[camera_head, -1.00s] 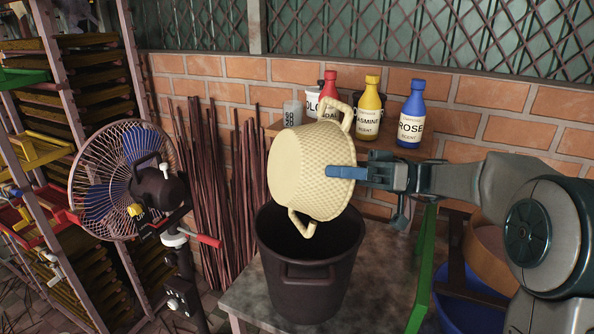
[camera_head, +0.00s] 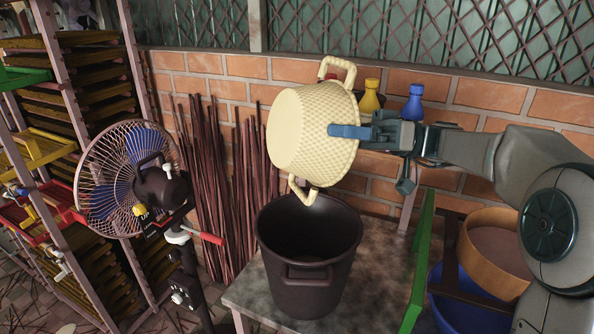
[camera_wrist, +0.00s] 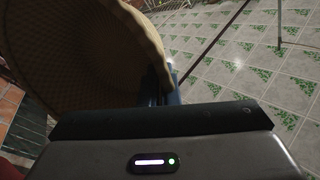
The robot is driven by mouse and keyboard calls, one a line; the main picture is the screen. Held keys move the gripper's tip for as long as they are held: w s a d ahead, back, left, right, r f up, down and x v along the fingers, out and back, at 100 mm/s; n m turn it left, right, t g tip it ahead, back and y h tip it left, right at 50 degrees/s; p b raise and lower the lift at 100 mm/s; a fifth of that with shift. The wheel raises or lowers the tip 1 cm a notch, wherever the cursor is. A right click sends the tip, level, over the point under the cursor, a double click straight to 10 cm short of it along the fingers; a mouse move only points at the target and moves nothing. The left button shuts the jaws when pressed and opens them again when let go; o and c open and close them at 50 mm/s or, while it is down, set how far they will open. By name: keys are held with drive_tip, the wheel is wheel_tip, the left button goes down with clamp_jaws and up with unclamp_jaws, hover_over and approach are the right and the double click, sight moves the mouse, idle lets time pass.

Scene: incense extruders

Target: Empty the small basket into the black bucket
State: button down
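The small basket (camera_head: 300,135) is cream and woven, with two loop handles. The wrist view shows the basket's wall and rim (camera_wrist: 150,45) close up at left. The black bucket (camera_head: 305,285) stands upright on a grey table; a dull brownish patch shows low inside it.
Yellow (camera_head: 370,97) and blue (camera_head: 412,103) bottles stand behind the basket, partly hidden. A fan (camera_head: 130,180) is left of the bucket, with dark sticks (camera_head: 215,190) against the brick wall. A green upright board (camera_head: 420,265) and a round tan container (camera_head: 495,255) are at right.

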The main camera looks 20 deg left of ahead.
sight(305, 145)
drive_tip(key=s+a+t+h+b, duration=0.1)
drive_tip(key=s+a+n+t+h+b, duration=0.1)
drive_tip(key=s+a+h, duration=0.1)
drive_tip(key=s+a+f+t+h+b, duration=0.1)
drive_tip(key=s+a+h, duration=0.1)
drive_tip(key=shift+n+b, duration=0.3)
drive_tip(key=shift+b, duration=0.1)
drive_tip(key=s+a+f+n+t+h+b, duration=0.1)
drive_tip(key=s+a+f+t+h+b, duration=0.15)
drive_tip(key=f+t+h, duration=0.35)
drive_tip(key=s+a+f+n+t+h+b, duration=0.1)
drive_tip(key=s+a+f+t+h, duration=0.3)
drive_tip(key=f, duration=0.4)
drive_tip(key=shift+h, duration=0.6)
drive_tip(key=r+p, duration=0.3)
drive_tip(key=d+r+p, duration=0.1)
drive_tip(key=r, duration=0.1)
drive_tip(key=shift+w+p, duration=0.35)
drive_tip(key=shift+w, duration=0.05)
